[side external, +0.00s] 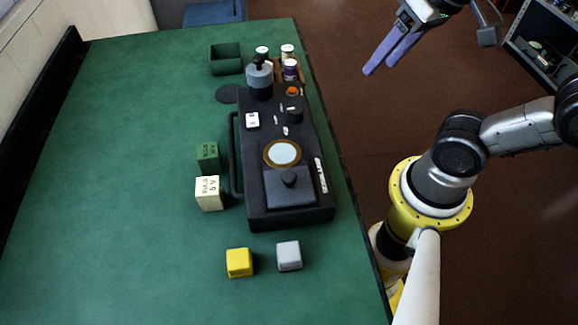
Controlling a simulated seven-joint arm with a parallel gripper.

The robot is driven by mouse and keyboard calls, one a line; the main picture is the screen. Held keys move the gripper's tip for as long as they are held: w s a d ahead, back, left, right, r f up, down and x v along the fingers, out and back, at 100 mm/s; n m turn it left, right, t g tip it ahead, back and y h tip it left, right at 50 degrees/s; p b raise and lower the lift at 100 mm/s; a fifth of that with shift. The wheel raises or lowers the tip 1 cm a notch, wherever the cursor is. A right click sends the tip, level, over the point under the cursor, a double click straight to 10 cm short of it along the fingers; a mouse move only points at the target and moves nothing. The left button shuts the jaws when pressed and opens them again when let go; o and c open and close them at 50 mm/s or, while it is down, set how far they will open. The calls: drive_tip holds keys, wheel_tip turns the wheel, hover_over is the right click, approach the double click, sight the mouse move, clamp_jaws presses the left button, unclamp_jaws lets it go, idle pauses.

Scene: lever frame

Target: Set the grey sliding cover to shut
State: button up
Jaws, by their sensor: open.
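The sliding cover (290,196) is a dark grey square plate with a round black knob, near the front end of the long black frame (290,219). It lies just in front of a round pale window with a tan ring (282,153), and the window's face shows uncovered. My gripper (380,69), with purple fingers, is at the top right, over the floor beyond the table's right edge. It is open and empty, well apart from the cover.
The frame also carries a grey cylinder with a black knob (259,80) and small switches. A black rail (235,155) runs along its left side. Green (208,156), cream (208,193), yellow (239,263) and grey (289,256) blocks stand nearby. The green table's left is clear.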

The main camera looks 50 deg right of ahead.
drive_tip(key=w+a+r+g, duration=0.2)
drive_tip(key=w+a+r, duration=0.1)
drive_tip(key=a+r, duration=0.15)
drive_tip(key=n+g, duration=0.2)
drive_tip(key=n, duration=0.1)
hover_over(289, 175)
drive_tip(key=f, duration=0.2)
wheel_tip(289, 175, down, 13)
drive_tip(key=shift+r, duration=0.15)
clamp_jaws()
idle(1.0)
